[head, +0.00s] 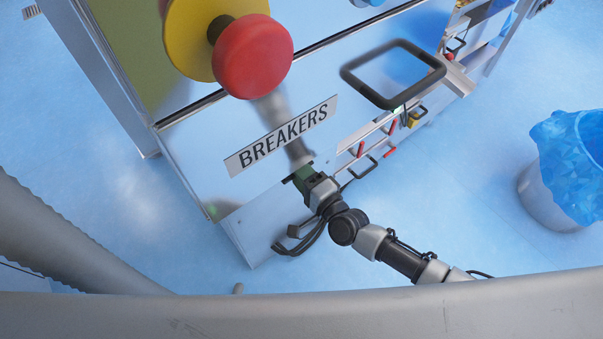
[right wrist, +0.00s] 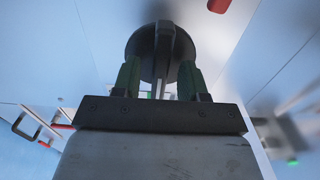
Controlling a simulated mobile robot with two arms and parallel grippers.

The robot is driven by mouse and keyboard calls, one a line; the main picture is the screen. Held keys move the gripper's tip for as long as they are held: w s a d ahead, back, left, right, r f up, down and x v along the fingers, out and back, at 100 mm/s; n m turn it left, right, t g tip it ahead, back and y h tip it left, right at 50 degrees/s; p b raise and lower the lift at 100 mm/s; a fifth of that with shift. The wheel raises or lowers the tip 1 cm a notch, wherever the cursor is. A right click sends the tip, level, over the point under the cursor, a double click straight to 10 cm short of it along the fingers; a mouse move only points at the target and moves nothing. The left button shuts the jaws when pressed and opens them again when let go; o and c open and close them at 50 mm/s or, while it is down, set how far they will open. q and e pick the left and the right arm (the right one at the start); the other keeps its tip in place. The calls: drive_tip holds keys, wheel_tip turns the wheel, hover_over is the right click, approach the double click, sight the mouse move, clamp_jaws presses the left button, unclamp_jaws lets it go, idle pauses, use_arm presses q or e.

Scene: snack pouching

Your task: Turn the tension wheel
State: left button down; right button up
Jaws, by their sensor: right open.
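A dark round knob with a raised bar across its middle (right wrist: 163,35) shows ahead of my right gripper in the right wrist view. It may be the tension wheel; no label on it is readable. My right gripper (right wrist: 160,76) is open, its two green fingers at the lower left and lower right of the knob. I cannot tell whether they touch it. In the head view my right gripper (head: 301,176) is at the metal machine front (head: 205,150), below the BREAKERS label (head: 281,136), and the knob is hidden there. My left gripper is not in view.
A big red button (head: 254,57) on a yellow disc (head: 190,35) stands out above the panel. A black square loop handle (head: 350,77) juts out to the right. Small red levers (head: 391,127) line the panel. A bin with a blue liner (head: 572,150) stands on the floor at right.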

clamp_jaws()
drive_tip(key=shift+n, duration=0.3)
drive_tip(key=shift+f+n+p, duration=0.1)
drive_tip(key=shift+n+p, duration=1.1)
drive_tip(key=shift+n, duration=12.1)
